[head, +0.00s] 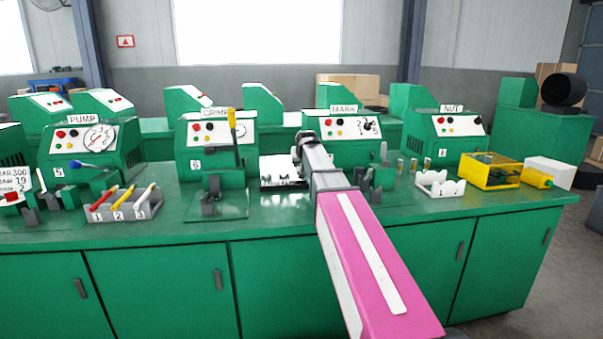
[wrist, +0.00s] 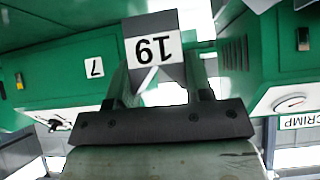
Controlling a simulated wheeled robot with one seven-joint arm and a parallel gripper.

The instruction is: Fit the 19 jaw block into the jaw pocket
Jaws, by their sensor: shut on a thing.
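The 19 jaw block (wrist: 155,50) is a grey block with a white label, upside down in the wrist view, with a V-shaped notch at its lower edge. My gripper (wrist: 158,72) is shut on it, a finger on each side. In the head view my arm reaches over the bench between the CRIMP and MARK machines, and the block cannot be made out there. The CRIMP machine (head: 194,159) has a dark grey fixture (head: 210,197) at its front. I cannot make out the jaw pocket clearly.
A white tray (head: 268,181) stands behind my arm. A rack (head: 123,212) of numbered coloured handles is left of CRIMP. Right of my arm are small cylinders, a white notched rack (head: 440,184) and a yellow box (head: 489,171). The front bench strip (head: 270,222) is clear.

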